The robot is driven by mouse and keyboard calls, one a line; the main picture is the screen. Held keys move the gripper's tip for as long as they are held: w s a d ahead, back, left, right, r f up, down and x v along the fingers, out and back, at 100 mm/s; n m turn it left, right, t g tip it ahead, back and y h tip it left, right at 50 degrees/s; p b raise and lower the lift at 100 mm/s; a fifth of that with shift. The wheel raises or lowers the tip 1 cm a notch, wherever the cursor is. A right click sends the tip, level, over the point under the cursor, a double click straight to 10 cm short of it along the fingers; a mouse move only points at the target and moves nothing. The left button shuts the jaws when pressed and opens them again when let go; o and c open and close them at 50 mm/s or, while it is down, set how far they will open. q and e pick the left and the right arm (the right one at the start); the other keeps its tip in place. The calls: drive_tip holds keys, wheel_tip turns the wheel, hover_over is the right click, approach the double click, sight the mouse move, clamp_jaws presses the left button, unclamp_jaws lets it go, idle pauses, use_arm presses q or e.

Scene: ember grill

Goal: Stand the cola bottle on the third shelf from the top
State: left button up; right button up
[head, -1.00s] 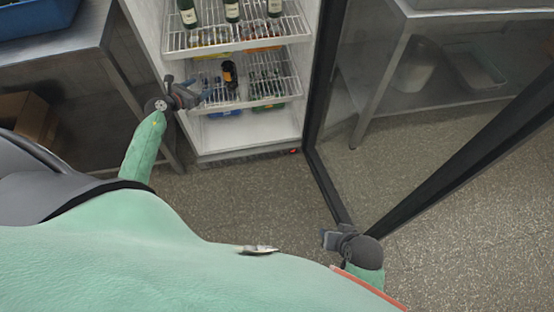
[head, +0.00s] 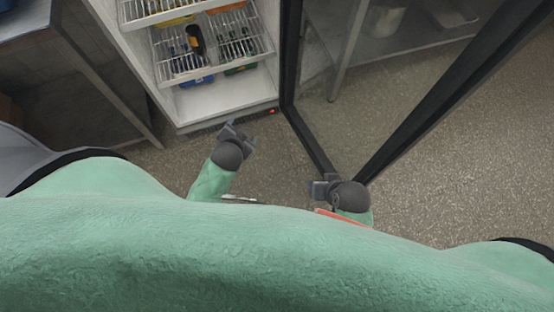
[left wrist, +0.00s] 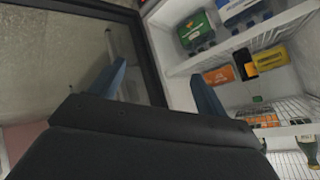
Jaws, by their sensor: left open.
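A dark bottle with an orange-yellow label, which looks like the cola bottle (head: 195,40), is on the lower visible wire shelf (head: 172,76) of the open fridge. It appears upright among slimmer bottles. It also shows as a dark shape in the left wrist view (left wrist: 243,64). My left gripper (head: 240,134) is open and empty, in front of the fridge's base and apart from the bottle. Its spread fingers show in the left wrist view (left wrist: 160,88). My right gripper (head: 318,190) is by the lower end of the glass door; its jaws are unclear.
The fridge door (head: 306,135) stands open on the right. A higher wire shelf (head: 140,14) is partly cut off at the top. Green (left wrist: 195,29) and orange (left wrist: 219,75) packs show in the left wrist view.

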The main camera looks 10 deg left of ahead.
use_arm(q)
drive_tip(key=s+d+r+n+g+h, duration=0.1)
drive_tip(key=s+d+n+g+h, duration=0.2)
drive_tip(key=s+d, duration=0.9)
drive_tip(key=d+g+h, duration=0.1)
drive_tip(key=d+g, duration=0.1)
drive_tip(key=shift+s+d+h, duration=0.15)
drive_tip(key=shift+d+h, duration=0.15)
drive_tip(key=shift+d, duration=0.05)
drive_tip(key=shift+r, duration=0.1)
use_arm(e)
drive_tip(key=shift+w+r, duration=0.1)
drive_tip(key=shift+w, duration=0.1)
use_arm(q)
drive_tip(key=s+a+r+g+y+p, duration=0.2)
drive_tip(key=a+r+p, duration=0.4)
drive_tip(key=r, duration=0.5)
drive_tip(key=shift+s+a+n, duration=0.3)
drive_tip(key=shift+s+a, duration=0.2)
drive_tip(key=shift+a, duration=0.2)
use_arm(e)
drive_tip(key=s+d+r+g+h, duration=0.2)
drive_tip(key=d+r, duration=0.5)
drive_tip(key=r, duration=0.4)
drive_tip(key=shift+s+d, duration=0.2)
drive_tip(key=shift+s, duration=0.6)
